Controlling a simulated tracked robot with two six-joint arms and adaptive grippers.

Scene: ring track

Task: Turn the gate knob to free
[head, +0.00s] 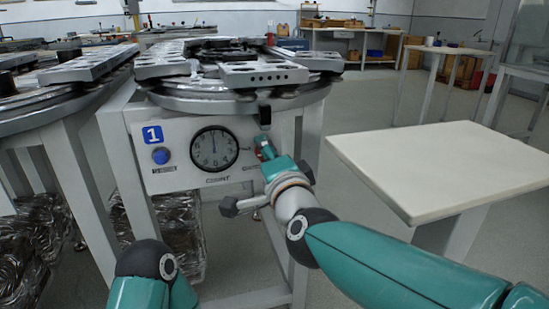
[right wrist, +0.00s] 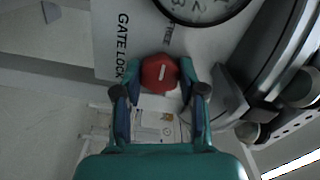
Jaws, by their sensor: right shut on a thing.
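The gate knob (right wrist: 161,72) is red and many-sided with a white line on its face. The line runs nearly up and down in the right wrist view, its upper end toward a small, partly readable word that looks like FREE. GATE LOCK is printed left of the knob. My right gripper (right wrist: 160,84) is shut on the knob, one finger on each side. In the head view, my right gripper (head: 268,150) is at the right end of the white panel (head: 185,127), mostly hiding the knob. My left gripper is out of the head view; only part of that arm shows.
A round gauge (head: 214,149) and a blue button (head: 161,156) sit left of the knob. The ring track (head: 235,100) overhangs above. A pale table (head: 450,165) stands to the right. Wrapped parts (head: 165,235) fill a rack below. Floor is clear between panel and table.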

